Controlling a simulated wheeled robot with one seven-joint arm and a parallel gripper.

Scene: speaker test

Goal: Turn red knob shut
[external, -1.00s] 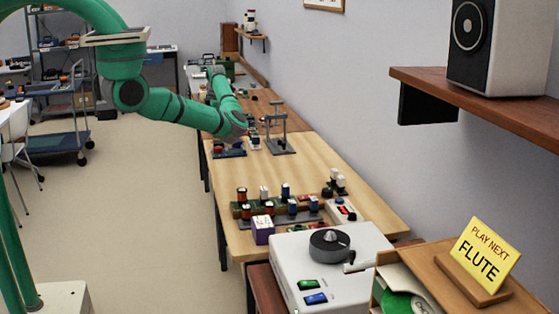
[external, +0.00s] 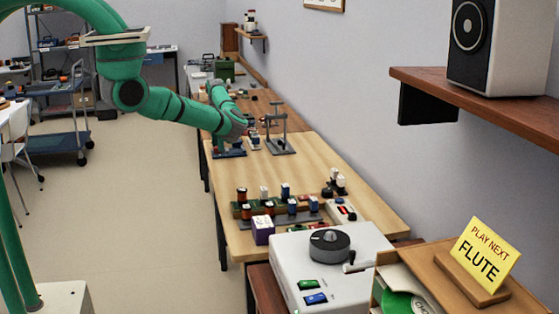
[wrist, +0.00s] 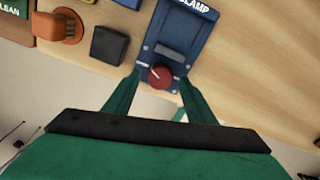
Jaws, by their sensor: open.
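The red knob (wrist: 160,76) sits at the near end of a blue block (wrist: 181,32) whose partly cut-off label reads "LAMP" in the wrist view. My gripper (wrist: 161,84) is open, with one green finger on each side of the knob. I cannot tell whether the fingers touch it. In the external view my arm reaches over the far part of the workbench, and my gripper there is small and hard to make out. The knob cannot be made out in that view.
In the wrist view a black block (wrist: 109,45) and an orange part (wrist: 60,25) lie left of the blue block. In the external view a grey stand (external: 279,132) is right of my gripper. Bare wood (external: 310,165) lies nearer the camera.

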